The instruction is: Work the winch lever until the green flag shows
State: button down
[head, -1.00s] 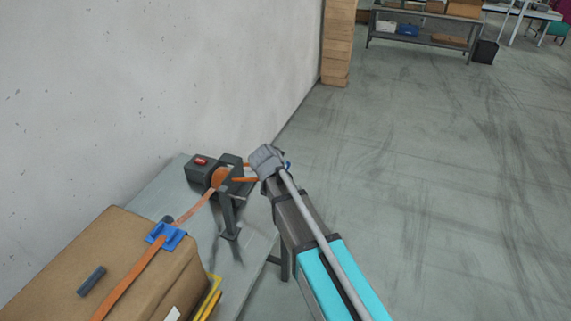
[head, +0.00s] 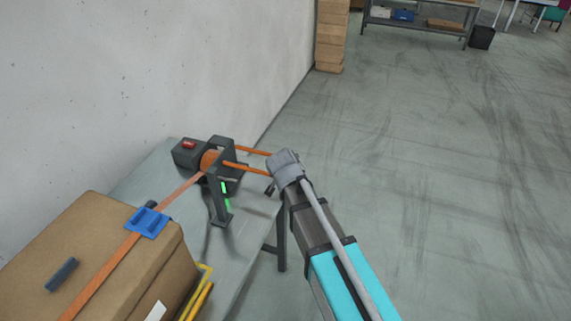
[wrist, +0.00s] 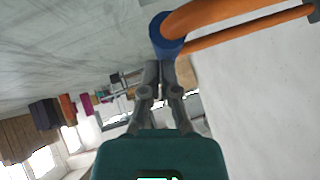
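The winch (head: 216,165) stands on the grey bench by the wall. Its orange lever (head: 246,168) reaches right toward the end of my arm. A bright green flag (head: 225,189) shows on the winch's near side. In the wrist view the lever's blue grip (wrist: 168,36) lies right at the tips of my gripper (wrist: 161,66). The fingers are together, with no clear gap and the grip beyond their tips; I cannot tell whether they touch it. In the head view my wrist hides the fingers. An orange strap (head: 180,193) runs from the winch over the cardboard box.
The cardboard box (head: 95,245) with a blue corner guard (head: 147,222) fills the bench's near left. Yellow items (head: 198,298) lie beside it. The wall bounds the left. Open floor lies to the right, with a shelf (head: 415,22) far behind.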

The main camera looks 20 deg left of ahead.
jog(key=shift+s+f, duration=0.25)
jog(key=shift+f, duration=0.05)
dwell(0.4)
jog(key=shift+r, duration=0.15)
jog(key=s+d+r+p, duration=0.3)
jog(key=s+r+p, duration=0.3)
jog(key=r+p, duration=0.4)
jog(key=shift+s+d+r, duration=0.2)
jog(key=shift+s+d, duration=0.1)
jog(key=shift+s, duration=0.1)
jog(key=shift+d, duration=0.1)
dwell(1.1)
